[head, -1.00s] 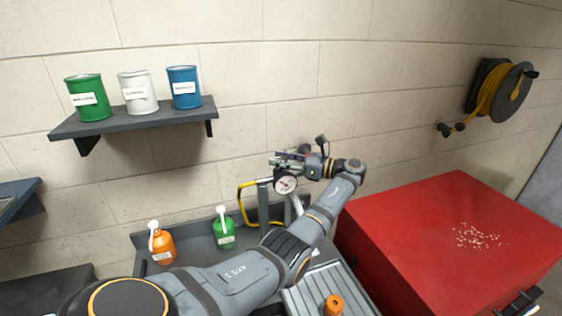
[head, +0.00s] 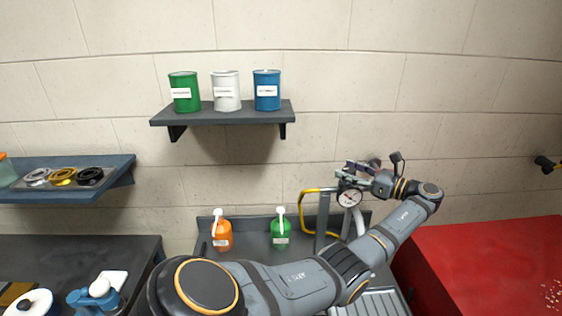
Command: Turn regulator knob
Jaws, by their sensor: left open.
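The regulator shows as a round white-faced gauge (head: 349,198) on grey upright pipes (head: 322,217) with a yellow hose (head: 304,204). My left gripper (head: 354,173) is open, just above and behind the gauge. A small reddish part (head: 375,163), perhaps the knob, shows beside the gripper; the gripper partly hides it. I cannot tell whether the fingers touch it.
A wall shelf (head: 222,118) holds green, white and blue cans. An orange bottle (head: 222,236) and a green bottle (head: 281,234) stand left of the pipes. A red cabinet (head: 480,265) is at right; a dark bench (head: 70,260) is at left.

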